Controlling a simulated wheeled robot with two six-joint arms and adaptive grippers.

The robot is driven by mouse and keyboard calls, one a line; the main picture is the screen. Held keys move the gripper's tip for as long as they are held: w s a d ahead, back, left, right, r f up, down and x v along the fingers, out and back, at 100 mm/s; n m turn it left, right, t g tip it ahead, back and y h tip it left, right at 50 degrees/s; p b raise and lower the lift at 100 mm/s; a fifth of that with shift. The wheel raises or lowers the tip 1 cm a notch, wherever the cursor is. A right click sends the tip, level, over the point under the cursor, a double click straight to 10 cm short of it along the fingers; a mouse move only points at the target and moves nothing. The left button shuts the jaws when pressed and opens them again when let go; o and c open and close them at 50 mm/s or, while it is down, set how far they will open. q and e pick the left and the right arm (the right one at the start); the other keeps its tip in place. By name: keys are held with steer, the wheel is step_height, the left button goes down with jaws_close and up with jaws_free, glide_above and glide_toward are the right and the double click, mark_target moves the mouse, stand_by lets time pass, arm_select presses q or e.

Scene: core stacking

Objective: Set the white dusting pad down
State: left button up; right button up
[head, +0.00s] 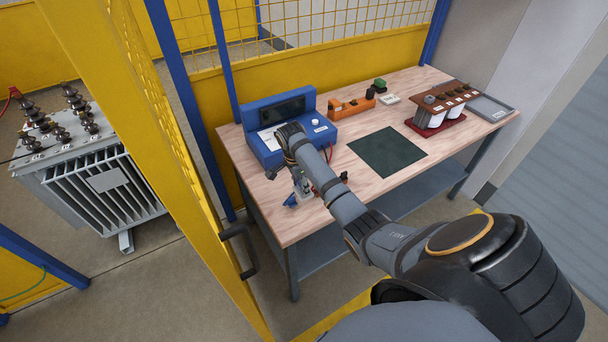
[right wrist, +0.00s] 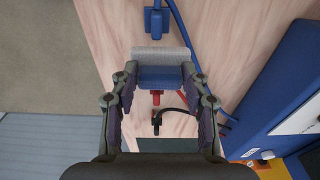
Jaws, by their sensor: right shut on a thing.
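The dusting pad (right wrist: 160,56), a pale grey-white strip with a blue part along it, sits between the fingertips of my right gripper (right wrist: 160,74) in the right wrist view. The gripper is shut on it. In the head view my right gripper (head: 304,184) is over the left front part of the wooden bench (head: 350,198), with the arm hiding much of the area. Whether the pad touches the bench cannot be told. My left gripper is not in view.
A blue instrument (head: 264,143) stands behind the gripper. A blue clip (right wrist: 155,24) with a blue cable and red and black leads (right wrist: 157,118) lie near the pad. A dark green mat (head: 388,151) is at the bench's middle. A brown rack (head: 447,95) stands right.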

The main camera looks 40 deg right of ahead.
mark_target(300, 192)
steer(key=shift+s+d+f+p, duration=0.1)
steer(key=shift+d+f+p, duration=0.05)
steer(key=shift+f, duration=0.45)
steer(key=shift+s+d+f+p, duration=0.1)
steer(key=shift+d+f+p, duration=0.1)
steer(key=shift+f, duration=0.4)
steer(key=shift+s+d+f+p, duration=0.1)
steer(key=shift+f+p, duration=0.05)
steer(key=shift+f, duration=0.8)
steer(key=o, duration=1.1)
steer(key=shift+f, duration=0.1)
step_height(300, 192, up, 12)
steer(key=a+b, duration=0.1)
steer(key=shift+a+b, duration=0.2)
steer(key=shift+b, duration=0.1)
steer(key=shift+w, duration=0.1)
